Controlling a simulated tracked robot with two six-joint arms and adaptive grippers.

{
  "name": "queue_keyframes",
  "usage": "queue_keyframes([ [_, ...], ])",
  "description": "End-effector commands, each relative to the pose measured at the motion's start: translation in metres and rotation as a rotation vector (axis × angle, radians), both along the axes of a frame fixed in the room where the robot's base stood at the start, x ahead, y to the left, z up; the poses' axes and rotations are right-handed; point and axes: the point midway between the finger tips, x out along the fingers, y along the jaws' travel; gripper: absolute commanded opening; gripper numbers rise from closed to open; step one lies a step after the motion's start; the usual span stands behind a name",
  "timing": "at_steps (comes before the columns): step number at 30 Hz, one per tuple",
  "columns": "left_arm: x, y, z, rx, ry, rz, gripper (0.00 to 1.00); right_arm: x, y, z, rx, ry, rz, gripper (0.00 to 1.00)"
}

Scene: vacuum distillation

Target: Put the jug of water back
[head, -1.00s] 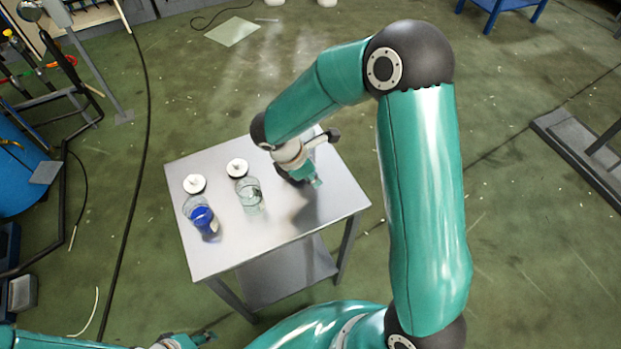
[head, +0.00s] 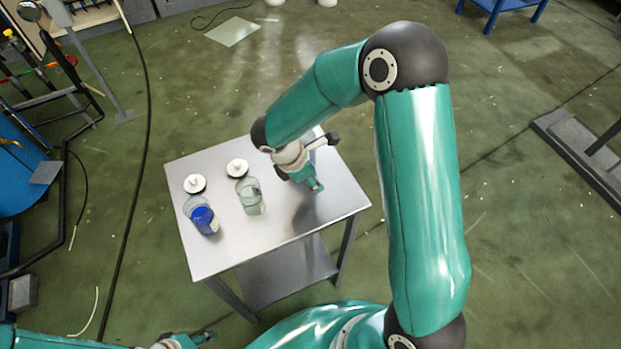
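A clear glass jug (head: 250,198) with colourless contents stands upright on the metal table (head: 285,228). A second glass jug (head: 203,216) with blue contents stands to its left. My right gripper (head: 314,184) is above the table, to the right of the clear jug and apart from it. Nothing shows held in it, but its fingers are too small and turned to tell if they are open. My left gripper (head: 205,337) is low at the bottom edge, away from the table; its finger opening is unclear.
Two round white lids (head: 194,184) (head: 237,168) lie on the table behind the jugs. The table's front right part is clear. A blue drum and frame (head: 20,170) stand at the left, with a dark hose on the floor.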

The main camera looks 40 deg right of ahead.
Motion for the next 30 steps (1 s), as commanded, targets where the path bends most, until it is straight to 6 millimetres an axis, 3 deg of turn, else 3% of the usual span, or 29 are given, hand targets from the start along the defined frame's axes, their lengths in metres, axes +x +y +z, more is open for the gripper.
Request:
queue_keyframes([
  [18,0.0,0.0,-0.007,0.0,0.0,0.0,0.44,0.01,0.04,0.097,0.001,-0.006,0.002,0.36],
  [30,0.0,0.0,-0.008,0.0,0.0,0.0,0.44,0.01,0.045,0.11,0.0,0.0,0.002,0.36],
])
